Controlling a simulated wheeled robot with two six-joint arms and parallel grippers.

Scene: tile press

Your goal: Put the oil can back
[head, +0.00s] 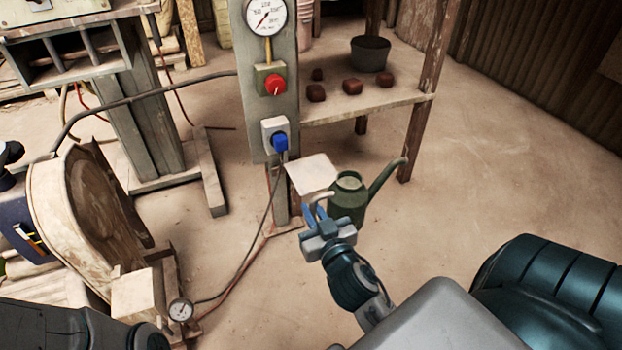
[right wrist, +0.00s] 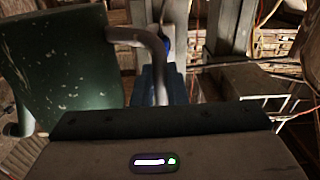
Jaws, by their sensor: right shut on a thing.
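The green oil can (head: 347,198) has a long spout that points up and to the right. My right gripper (head: 315,213) is shut on the can's pale curved handle, on the can's left side. The right wrist view shows the can's scuffed green body (right wrist: 60,65) at the left and the grey handle (right wrist: 158,62) between the blue fingers (right wrist: 150,88). The can looks upright. In the head view it overlaps the right edge of a small pale shelf (head: 308,172) on the grey post; whether it touches the shelf I cannot tell. My left gripper is not in view.
The grey post (head: 266,105) carries a gauge, a red knob (head: 275,84) and a blue knob (head: 280,142). A wooden bench (head: 375,107) behind holds a dark pot (head: 370,53) and several reddish lumps. A round machine (head: 80,215) stands left. The floor at right is clear.

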